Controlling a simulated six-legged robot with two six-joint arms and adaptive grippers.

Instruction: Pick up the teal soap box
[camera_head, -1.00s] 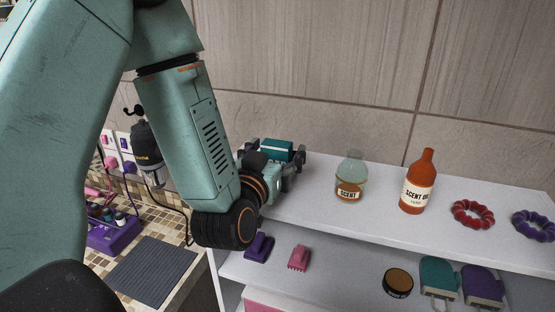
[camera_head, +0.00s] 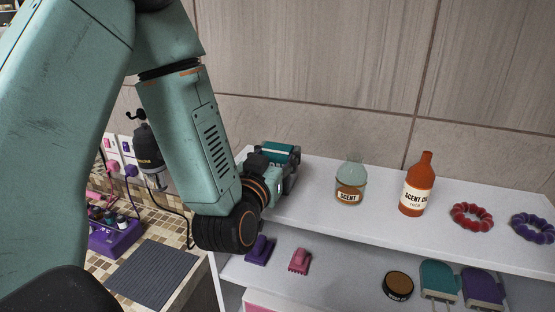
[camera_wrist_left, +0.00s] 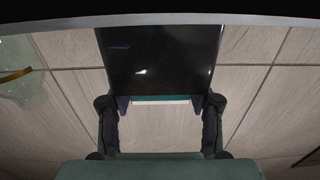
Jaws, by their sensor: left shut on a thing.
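The teal soap box (camera_head: 278,147) is at the left end of the white upper shelf, partly hidden by my gripper. My left gripper (camera_head: 282,160) is shut on it, with fingers on both sides. In the left wrist view a teal and white edge of the soap box (camera_wrist_left: 160,98) shows between the fingertips of my left gripper (camera_wrist_left: 160,105). I cannot tell whether the box touches the shelf. My right gripper is not in view.
A scent jar (camera_head: 349,182), an orange scent oil bottle (camera_head: 417,187), a red ring (camera_head: 471,217) and a purple ring (camera_head: 533,228) stand right on the upper shelf (camera_head: 320,215). Brushes (camera_head: 300,261), a round tin (camera_head: 398,286) and mitts (camera_head: 438,283) lie below.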

